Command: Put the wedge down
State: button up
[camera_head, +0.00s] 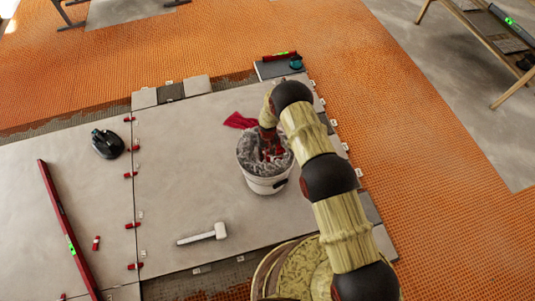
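My arm reaches over a white bucket (267,184), and my gripper (272,153) is at or just inside its mouth. The bucket holds grey, lumpy contents. Small red parts show at the gripper end; I cannot tell whether they are a wedge in the fingers or lie in the bucket. Whether the fingers are open or shut is too small to see. A loose red wedge (96,243) lies on the left tile. Several other red wedges (131,175) sit along the seam between the two large tiles (180,165).
A dark round tool (107,143) and a long red level (67,230) are on the left tile. Orange matting (420,130) surrounds the tiles.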

notch_tip(320, 180, up, 7)
jog(key=p, duration=0.3)
dwell(0.5)
jog(key=s+d+g, duration=0.2)
jog(key=s, duration=0.6)
jog(key=s+d+r, duration=0.3)
jog(key=r, duration=0.9)
jog(key=s+d+r+m, duration=0.15)
jog(key=s+r, duration=0.25)
jog(key=r, duration=0.8)
jog(key=s+d+r+n, duration=0.1)
jog(key=s+d+r, duration=0.2)
jog(key=r, duration=0.9)
jog(key=s+d+r+m+t, duration=0.1)
jog(key=s+d+r+t, duration=0.1)
jog(key=s+r, duration=0.3)
jog(key=s+d+r+t, duration=0.3)
jog(key=s+r, duration=0.3)
jog(key=r, duration=0.7)
jog(key=s+d+r+m+t, duration=0.1)
jog(key=s+d+r, duration=0.3)
jog(key=r, duration=0.5)
jog(key=shift+s+d+r+m+t, duration=0.15)
jog(key=shift+s+r+m+t, duration=0.2)
jog(key=shift+s+t, duration=0.65)
